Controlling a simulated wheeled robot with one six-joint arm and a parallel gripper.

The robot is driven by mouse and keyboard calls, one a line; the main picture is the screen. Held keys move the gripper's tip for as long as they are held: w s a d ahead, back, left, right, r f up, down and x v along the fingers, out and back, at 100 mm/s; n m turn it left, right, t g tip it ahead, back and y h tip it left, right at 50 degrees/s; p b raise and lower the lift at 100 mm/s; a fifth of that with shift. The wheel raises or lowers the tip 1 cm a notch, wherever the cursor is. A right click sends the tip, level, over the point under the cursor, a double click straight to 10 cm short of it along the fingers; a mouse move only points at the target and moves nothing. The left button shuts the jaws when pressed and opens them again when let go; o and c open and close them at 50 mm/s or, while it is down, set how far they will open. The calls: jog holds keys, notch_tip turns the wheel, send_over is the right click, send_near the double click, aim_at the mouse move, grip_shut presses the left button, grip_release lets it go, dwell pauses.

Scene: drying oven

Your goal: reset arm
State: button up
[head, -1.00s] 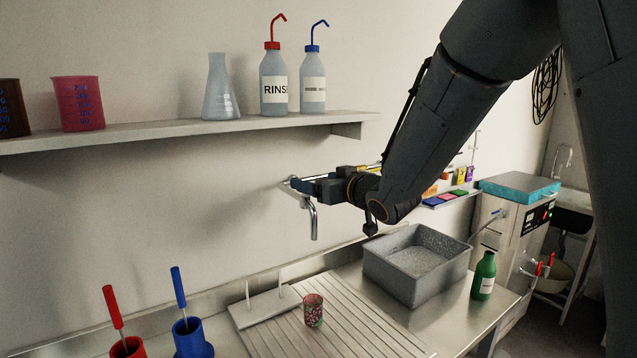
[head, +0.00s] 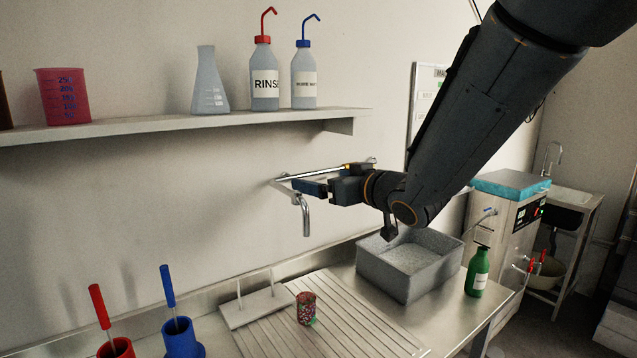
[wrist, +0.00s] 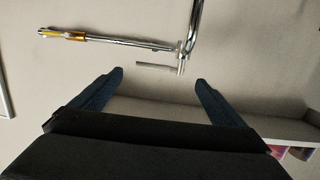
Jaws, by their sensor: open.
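My gripper (head: 312,188) is in the air in front of the wall, close to the wall-mounted faucet (head: 306,215) in the head view. In the wrist view my gripper (wrist: 160,85) shows two dark fingers spread apart with nothing between them. The faucet's chrome pipe (wrist: 120,42) with a yellow part lies just beyond the fingertips there. I cannot tell whether the gripper touches the faucet. My arm reaches in from the upper right.
A shelf (head: 200,126) holds a flask (head: 210,88), two wash bottles and a pink beaker (head: 63,98). Below are a grey basin (head: 400,275), a green bottle (head: 478,272), a patterned cup (head: 306,308) on a ribbed drainboard (head: 350,318), and red and blue brush holders.

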jog(key=s+d+f+m+g+h, duration=0.2)
jog(key=s+d+f+h, duration=0.15)
jog(key=d+f, duration=0.3)
jog(key=s+d+f+m+g+h, duration=0.2)
jog(key=s+d+f+h, duration=0.15)
jog(key=d+f, duration=0.3)
jog(key=s+d+f+m+g+h, duration=0.1)
jog(key=s+f+g, duration=0.3)
jog(key=s, duration=0.6)
jog(key=s+d+f+m+g+h, duration=0.1)
jog(key=s+f+g, duration=0.3)
jog(key=s+f, duration=0.4)
jog(key=shift+s+d+f+m+g, duration=0.35)
jog(key=shift+s+d, duration=0.35)
jog(key=shift+s, duration=0.5)
